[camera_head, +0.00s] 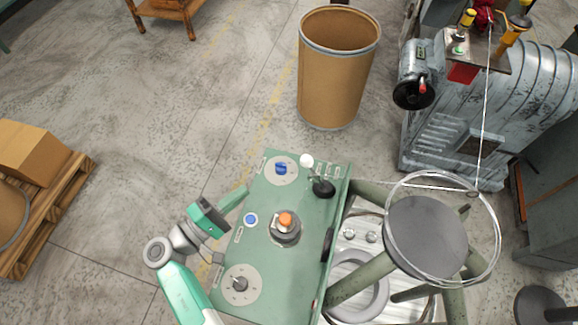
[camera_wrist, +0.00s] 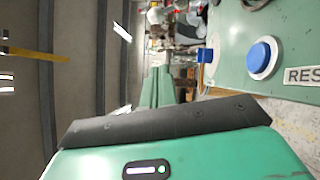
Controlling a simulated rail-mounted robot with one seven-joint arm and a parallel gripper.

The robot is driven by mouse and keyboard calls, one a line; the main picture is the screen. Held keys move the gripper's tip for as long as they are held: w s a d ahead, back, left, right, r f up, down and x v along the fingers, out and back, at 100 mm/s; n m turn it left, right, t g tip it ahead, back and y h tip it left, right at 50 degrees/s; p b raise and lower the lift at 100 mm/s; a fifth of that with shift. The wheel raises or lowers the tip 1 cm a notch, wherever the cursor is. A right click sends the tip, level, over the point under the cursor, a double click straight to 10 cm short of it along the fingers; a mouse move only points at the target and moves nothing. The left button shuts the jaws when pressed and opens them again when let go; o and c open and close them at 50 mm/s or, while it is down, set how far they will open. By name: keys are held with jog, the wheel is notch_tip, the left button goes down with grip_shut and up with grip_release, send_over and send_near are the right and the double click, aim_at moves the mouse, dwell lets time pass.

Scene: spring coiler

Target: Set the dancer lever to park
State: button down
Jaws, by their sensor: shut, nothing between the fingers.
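In the head view a green control panel (camera_head: 262,245) carries the controls. Near its far right corner are a white ball knob (camera_head: 306,161) and a black-knobbed handle (camera_head: 325,187). Labels there are too small to read, so I cannot tell which is the dancer lever. My gripper (camera_head: 238,195) is at the panel's left edge, apart from both knobs. In the wrist view its green fingers (camera_wrist: 156,88) lie together, shut and empty. Neither knob can be made out clearly in the wrist view.
The panel also has a blue selector (camera_head: 281,169), a blue button (camera_head: 251,219), an orange-topped knob (camera_head: 286,220) and a grey selector (camera_head: 240,284). A wire reel (camera_head: 425,235) stands right. A brown drum (camera_head: 335,80) is beyond.

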aim_at(312, 171)
jog(key=s+d+x, duration=0.2)
jog(key=x, duration=1.1)
jog(key=shift+r, duration=0.2)
jog(key=shift+s, duration=0.1)
